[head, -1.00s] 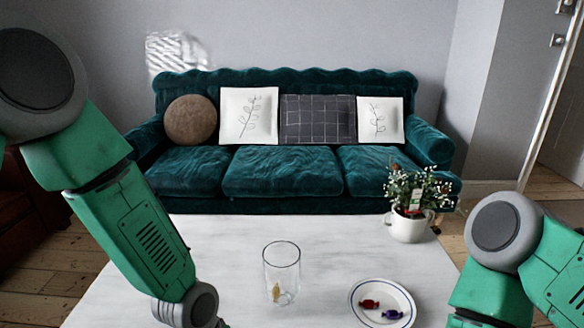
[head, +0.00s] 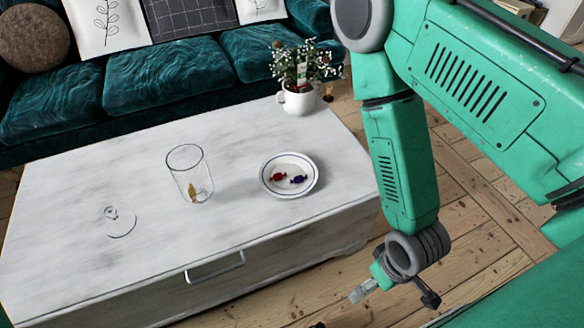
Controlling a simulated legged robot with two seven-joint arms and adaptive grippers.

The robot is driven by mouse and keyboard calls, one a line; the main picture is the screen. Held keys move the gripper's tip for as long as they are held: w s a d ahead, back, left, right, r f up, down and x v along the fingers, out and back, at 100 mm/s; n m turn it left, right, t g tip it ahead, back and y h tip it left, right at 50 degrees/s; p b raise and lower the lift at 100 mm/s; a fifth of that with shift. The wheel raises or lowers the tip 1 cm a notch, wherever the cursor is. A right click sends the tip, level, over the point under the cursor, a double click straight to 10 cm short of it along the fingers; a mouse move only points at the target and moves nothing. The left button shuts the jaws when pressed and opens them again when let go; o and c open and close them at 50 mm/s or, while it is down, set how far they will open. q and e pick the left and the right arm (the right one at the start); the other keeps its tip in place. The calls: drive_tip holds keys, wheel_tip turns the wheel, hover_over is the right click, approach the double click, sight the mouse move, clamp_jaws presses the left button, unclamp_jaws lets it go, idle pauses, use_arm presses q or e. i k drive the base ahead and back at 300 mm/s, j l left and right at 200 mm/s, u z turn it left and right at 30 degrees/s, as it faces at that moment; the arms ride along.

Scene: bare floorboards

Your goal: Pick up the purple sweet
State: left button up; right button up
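The purple sweet (head: 299,179) lies on a white plate (head: 290,193) with a blue rim, on the white table. A red sweet (head: 278,176) lies beside it on the plate's left. My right gripper (head: 396,296) is off the table's right front side, over the floor and below and right of the plate. Its fingers are spread apart with nothing between them. My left gripper is out of view.
A clear glass (head: 190,172) with a yellowish sweet (head: 192,190) inside stands left of the plate. A clear, faint object (head: 121,222) lies farther left. A potted plant (head: 298,101) stands at the table's back corner. The sofa (head: 160,95) is behind.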

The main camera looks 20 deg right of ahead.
sight(298, 180)
drive_tip(key=l, duration=0.4)
drive_tip(key=k+l+u, duration=0.1)
drive_tip(key=l, duration=0.3)
drive_tip(key=l+u, duration=0.15)
drive_tip(key=l, duration=0.3)
drive_tip(key=l+u, duration=0.15)
drive_tip(key=l, duration=0.25)
drive_tip(key=k+l+u, duration=0.15)
drive_tip(key=l, duration=0.3)
drive_tip(key=l+u, duration=0.15)
drive_tip(key=l, duration=0.25)
drive_tip(key=k+l+u, duration=0.15)
drive_tip(key=l, duration=0.25)
drive_tip(key=i+l+u, duration=0.1)
drive_tip(key=l+u, duration=0.15)
drive_tip(key=l, duration=0.3)
drive_tip(key=i+l+u, duration=0.1)
drive_tip(key=l+u, duration=0.2)
drive_tip(key=l, duration=0.25)
drive_tip(key=i+l+u, duration=0.1)
drive_tip(key=i+l, duration=0.15)
drive_tip(key=l, duration=0.15)
